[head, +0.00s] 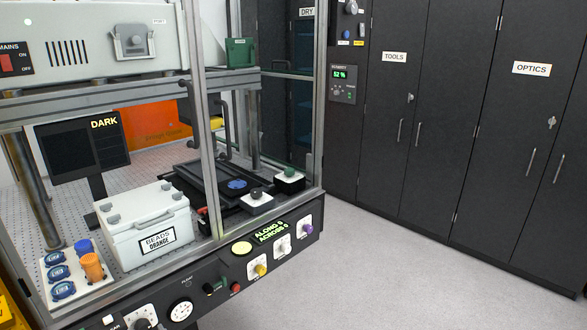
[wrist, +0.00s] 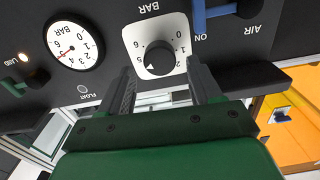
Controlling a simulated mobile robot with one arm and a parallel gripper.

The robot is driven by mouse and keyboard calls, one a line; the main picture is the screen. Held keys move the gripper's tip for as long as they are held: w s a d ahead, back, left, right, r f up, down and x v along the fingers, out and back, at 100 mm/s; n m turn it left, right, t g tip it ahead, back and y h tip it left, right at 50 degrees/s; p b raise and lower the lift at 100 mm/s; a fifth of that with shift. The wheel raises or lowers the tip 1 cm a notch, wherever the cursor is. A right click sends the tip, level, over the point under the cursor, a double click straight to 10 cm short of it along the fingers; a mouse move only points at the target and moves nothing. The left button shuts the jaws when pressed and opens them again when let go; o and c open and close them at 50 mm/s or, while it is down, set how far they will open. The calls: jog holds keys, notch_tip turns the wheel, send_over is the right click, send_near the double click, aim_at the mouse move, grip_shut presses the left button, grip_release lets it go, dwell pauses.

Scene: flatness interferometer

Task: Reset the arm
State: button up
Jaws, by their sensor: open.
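The fingertips stand at either side of the lower part of a round black knob (wrist: 159,57) on a white dial plate marked BAR. Nothing is held between the fingers. I cannot tell whether a finger touches the plate or the knob. My gripper and arm do not show clearly in the head view, where the white dial plate (head: 141,314) is cut by the bottom edge.
Near the knob are a round pressure gauge (wrist: 73,45), a blue AIR handle (wrist: 210,13) and a dark bar (wrist: 262,77). The head view shows the framed bench with a white BEADS ORANGE box (head: 142,221) and a DARK monitor (head: 85,148). Floor (head: 400,270) before the cabinets is clear.

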jog(key=shift+v, duration=1.25)
